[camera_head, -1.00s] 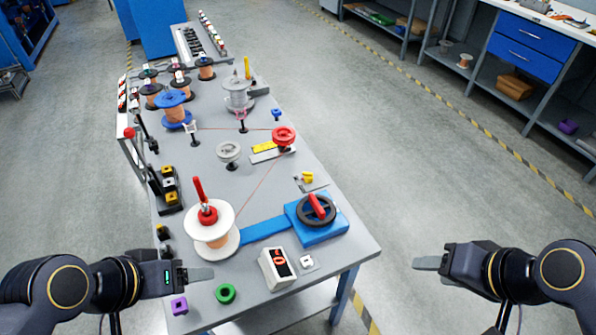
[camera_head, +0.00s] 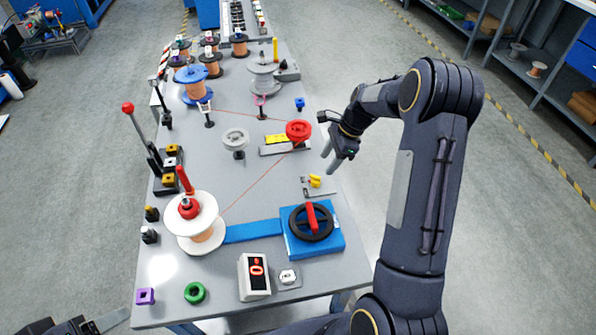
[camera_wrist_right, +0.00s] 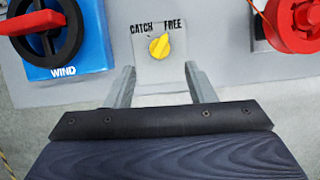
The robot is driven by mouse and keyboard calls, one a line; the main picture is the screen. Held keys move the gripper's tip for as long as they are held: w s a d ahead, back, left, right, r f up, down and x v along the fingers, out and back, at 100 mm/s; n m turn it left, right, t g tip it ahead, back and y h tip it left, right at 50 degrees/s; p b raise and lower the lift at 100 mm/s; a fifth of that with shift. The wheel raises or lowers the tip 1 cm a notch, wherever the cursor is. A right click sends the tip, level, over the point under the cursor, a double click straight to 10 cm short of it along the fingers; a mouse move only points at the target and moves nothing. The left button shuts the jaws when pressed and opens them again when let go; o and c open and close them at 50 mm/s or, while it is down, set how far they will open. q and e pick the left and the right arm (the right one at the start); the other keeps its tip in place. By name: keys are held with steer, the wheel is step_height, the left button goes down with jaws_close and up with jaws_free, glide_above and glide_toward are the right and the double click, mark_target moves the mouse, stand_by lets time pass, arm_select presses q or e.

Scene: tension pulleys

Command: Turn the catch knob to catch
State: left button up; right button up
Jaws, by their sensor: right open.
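The yellow catch knob (camera_head: 315,181) sits on a small grey plate near the table's right edge. In the right wrist view the knob (camera_wrist_right: 159,46) is below the words CATCH, on the left, and FREE, on the right. Its ridge slants up to the right, seemingly toward FREE. My right gripper (camera_head: 328,158) is open and empty, just beyond the table's right edge and apart from the knob. In the right wrist view its fingers (camera_wrist_right: 160,82) are spread, with the knob ahead between them. My left gripper (camera_head: 110,321) shows only partly at the bottom left.
The blue WIND base with black handwheel (camera_head: 311,222) stands nearer me than the knob. A red pulley (camera_head: 298,131) stands beyond it. A thin line runs from the red pulley to the white spool (camera_head: 195,222). The floor right of the table is clear.

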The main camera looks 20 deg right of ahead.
mark_target(316, 180)
steer(key=shift+w+a+f, duration=0.1)
steer(key=shift+a+f, duration=0.1)
steer(key=shift+f, duration=0.25)
steer(key=x, duration=0.6)
steer(key=shift+a+f+p, duration=0.15)
steer(key=shift+f+p, duration=0.15)
steer(key=shift+f, duration=0.1)
steer(key=shift+c, duration=0.3)
steer(key=c, duration=0.9)
